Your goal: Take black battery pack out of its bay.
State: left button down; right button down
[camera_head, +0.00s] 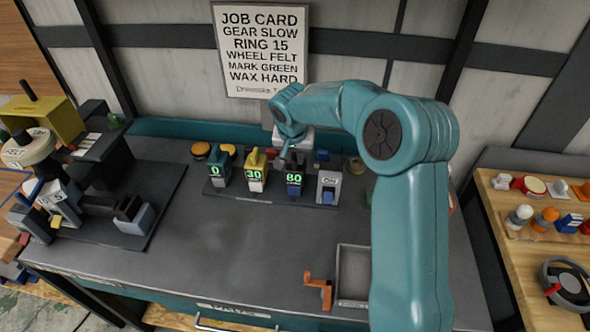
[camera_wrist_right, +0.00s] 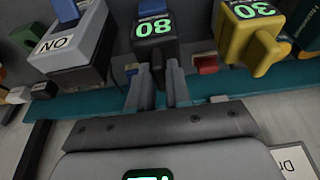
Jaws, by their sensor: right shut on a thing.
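The black battery pack (camera_head: 294,173) stands in the row on the dark charger base (camera_head: 226,192), with a green 80 on its face. In the right wrist view the pack (camera_wrist_right: 154,24) shows upside down between the far ends of my fingers. My right gripper (camera_head: 290,152) reaches in from behind the row; its two grey fingers (camera_wrist_right: 158,84) are shut on the pack's back part. The pack looks upright and still in its place in the row; its underside and the bay are hidden. My left gripper is not in view.
A yellow pack (camera_head: 255,170) reading 30 stands close beside it, with a dark teal pack (camera_head: 219,168) reading 0 beyond. A grey labelled unit (camera_head: 328,187) stands close on the other side. A grey tray (camera_head: 352,268) and orange bracket (camera_head: 319,289) lie nearer; the middle bench is clear.

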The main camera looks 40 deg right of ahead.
jog(key=shift+r+p, duration=0.35)
jog(key=shift+r, duration=0.4)
jog(key=shift+r+p, duration=1.25)
jog(key=shift+r, duration=0.9)
